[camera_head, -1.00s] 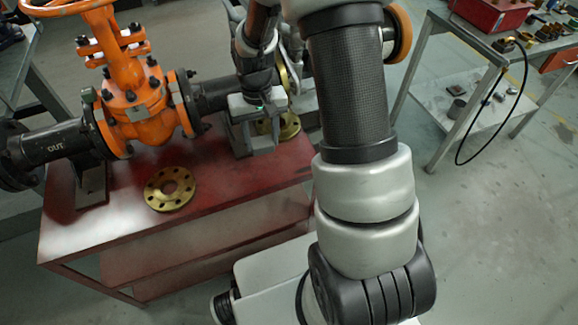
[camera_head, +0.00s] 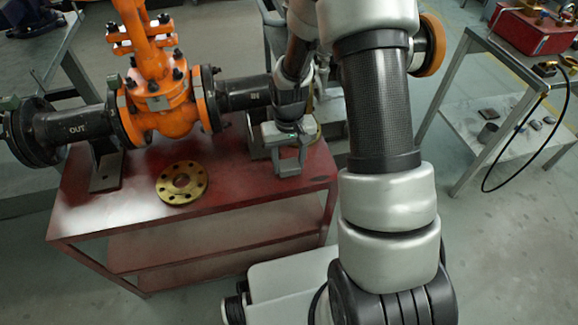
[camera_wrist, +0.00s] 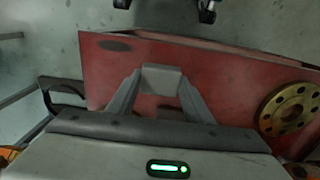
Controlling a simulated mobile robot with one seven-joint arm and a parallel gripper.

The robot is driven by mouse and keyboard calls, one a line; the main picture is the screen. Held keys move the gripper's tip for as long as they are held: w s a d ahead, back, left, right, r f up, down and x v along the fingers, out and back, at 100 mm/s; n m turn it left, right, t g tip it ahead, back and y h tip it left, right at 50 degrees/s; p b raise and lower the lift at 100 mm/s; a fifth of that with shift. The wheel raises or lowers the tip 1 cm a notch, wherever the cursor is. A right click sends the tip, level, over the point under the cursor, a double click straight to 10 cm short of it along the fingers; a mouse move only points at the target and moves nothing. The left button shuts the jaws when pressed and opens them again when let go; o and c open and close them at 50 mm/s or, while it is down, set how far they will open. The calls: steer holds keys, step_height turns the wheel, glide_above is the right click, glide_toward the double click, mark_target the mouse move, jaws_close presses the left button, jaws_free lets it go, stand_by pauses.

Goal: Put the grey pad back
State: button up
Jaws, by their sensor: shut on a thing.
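My gripper (camera_wrist: 161,82) is shut on the grey pad (camera_wrist: 162,78), a small grey block between its fingertips in the wrist view. The red table top (camera_wrist: 215,72) shows beyond and below it. In the head view my gripper (camera_head: 289,168) points down over the right end of the red table (camera_head: 235,182). The pad cannot be told apart from the fingers there. I cannot tell whether the pad touches the table. A dark oval mark (camera_wrist: 115,45) shows on the red top in the wrist view.
A brass flange (camera_head: 182,182) lies on the table, left of my gripper; a brass flange (camera_wrist: 287,108) also shows in the wrist view. The orange gate valve (camera_head: 158,95) and its black pipe (camera_head: 245,93) stand behind. A grey side table (camera_head: 500,125) with a red box (camera_head: 535,30) stands right.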

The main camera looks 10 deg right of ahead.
steer(key=shift+f, duration=0.8)
steer(key=shift+f, duration=0.1)
steer(key=o, duration=1.1)
